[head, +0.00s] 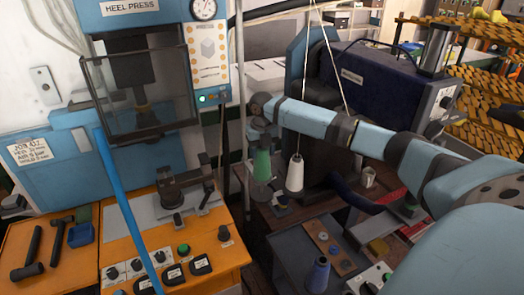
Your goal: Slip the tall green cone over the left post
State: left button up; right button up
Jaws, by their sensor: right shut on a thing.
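The tall green cone (262,165) is upright near the middle of the head view. My right gripper (261,141) is shut on its top, with the arm reaching in from the right. A dark round plate (258,191) shows just below the cone. I cannot tell whether the cone touches it. The left post is not clearly visible; the cone may hide it. A white cone (295,175) stands upright to the right, with a thread running up from it. My left gripper is not in view.
A blue heel press (138,90) and its orange bench (215,262) fill the left. A dark blue machine (375,80) stands behind my right arm. A bluish cone (318,275) stands at the front beside a wooden strip (330,246). Threads hang near the white cone.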

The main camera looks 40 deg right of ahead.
aim_at(262, 168)
jog(key=shift+f, duration=0.15)
jog(key=shift+f, duration=0.25)
jog(key=shift+f+b, duration=0.3)
jog(key=shift+f, duration=1.2)
jog(key=shift+f+b, duration=0.4)
jog(key=shift+f, duration=1.25)
jog(key=o, duration=1.4)
jog(key=shift+f, duration=0.1)
